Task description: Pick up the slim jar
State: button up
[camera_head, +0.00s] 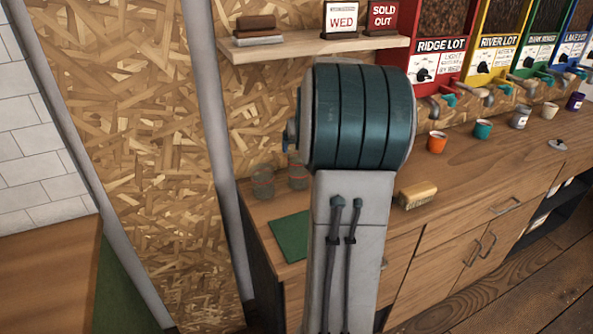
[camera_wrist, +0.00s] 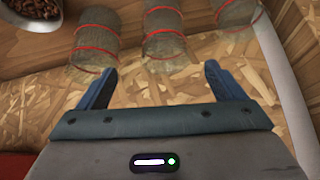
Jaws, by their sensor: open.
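Three clear glass jars with red bands stand in a row in the wrist view: a left jar (camera_wrist: 97,38), a middle jar (camera_wrist: 165,32) and a right jar (camera_wrist: 237,14) cut by the top edge. The middle one looks somewhat narrower, but I cannot tell surely which is the slim jar. My gripper (camera_wrist: 163,82) is open and empty, its blue fingers apart, with the middle jar above the gap. In the head view two jars, one at left (camera_head: 263,187) and one at right (camera_head: 298,178), stand on the counter by the wall; my arm hides most of my gripper.
A metal bowl of beans (camera_wrist: 38,12) sits at the wrist view's top left. A green mat (camera_head: 290,238) lies on the wooden counter (camera_head: 470,165). A brush (camera_head: 417,195) and several cups stand to the right. A shelf (camera_head: 290,50) juts out above.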

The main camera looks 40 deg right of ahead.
jog(key=shift+a+p+x, duration=0.2)
jog(key=shift+p+x, duration=0.2)
jog(key=shift+x, duration=2.15)
jog(key=shift+a+p+x, duration=0.15)
jog(key=shift+p+x, duration=0.25)
jog(key=shift+x, duration=2.1)
jog(key=shift+w, duration=0.1)
jog(key=c, duration=1.1)
